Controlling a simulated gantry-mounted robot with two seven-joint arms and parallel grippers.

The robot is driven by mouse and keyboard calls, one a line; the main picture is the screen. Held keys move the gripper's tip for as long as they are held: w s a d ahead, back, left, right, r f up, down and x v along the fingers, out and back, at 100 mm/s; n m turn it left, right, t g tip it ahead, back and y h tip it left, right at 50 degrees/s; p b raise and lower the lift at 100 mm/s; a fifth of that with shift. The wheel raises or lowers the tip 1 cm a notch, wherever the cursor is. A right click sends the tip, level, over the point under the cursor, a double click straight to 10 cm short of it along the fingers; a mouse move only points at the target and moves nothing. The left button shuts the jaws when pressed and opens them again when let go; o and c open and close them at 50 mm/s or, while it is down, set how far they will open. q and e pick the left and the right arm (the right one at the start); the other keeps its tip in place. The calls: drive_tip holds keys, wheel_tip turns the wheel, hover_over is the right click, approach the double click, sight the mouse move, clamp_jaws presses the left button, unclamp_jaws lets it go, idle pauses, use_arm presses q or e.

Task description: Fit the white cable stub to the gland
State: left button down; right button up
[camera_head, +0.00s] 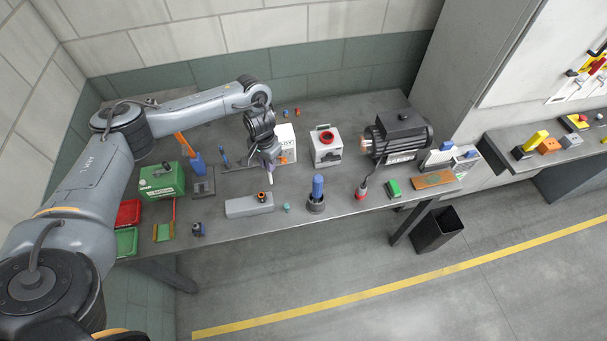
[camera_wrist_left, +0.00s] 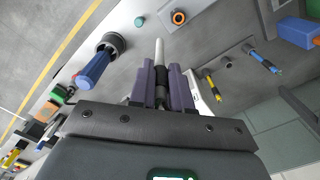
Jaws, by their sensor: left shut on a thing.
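My left gripper (camera_head: 268,165) is shut on the white cable stub (camera_wrist_left: 160,52). In the left wrist view its fingers (camera_wrist_left: 161,74) close around the stub's dark lower part, and the white end sticks out beyond the fingertips. The stub also shows in the head view (camera_head: 270,178), pointing down above the bench. The gland appears to be the orange-ringed fitting (camera_head: 261,196) on a low grey block (camera_head: 238,209). It shows ahead of the stub and to its right in the left wrist view (camera_wrist_left: 178,18). Stub and fitting are apart. My right gripper is not in view.
A blue-handled tool (camera_head: 317,187) stands in a dark round base right of the grey block. A small teal piece (camera_head: 286,208) lies between them. A white-grey box with a red ring (camera_head: 325,146) and a dark motor (camera_head: 400,138) stand behind right. A green box (camera_head: 160,181) stands left.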

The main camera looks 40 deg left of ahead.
use_arm(q)
drive_tip(key=shift+n, duration=0.4)
drive_tip(key=s+a+f, duration=0.2)
drive_tip(key=s+a, duration=0.1)
drive_tip(key=shift+s+a+f, duration=0.1)
drive_tip(key=shift+s+f, duration=0.05)
drive_tip(key=shift+s, duration=0.05)
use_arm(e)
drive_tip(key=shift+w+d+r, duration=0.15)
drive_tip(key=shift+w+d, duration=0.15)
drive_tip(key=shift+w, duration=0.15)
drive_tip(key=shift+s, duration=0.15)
use_arm(q)
drive_tip(key=shift+f+b, duration=0.5)
drive_tip(key=shift+f, duration=1.75)
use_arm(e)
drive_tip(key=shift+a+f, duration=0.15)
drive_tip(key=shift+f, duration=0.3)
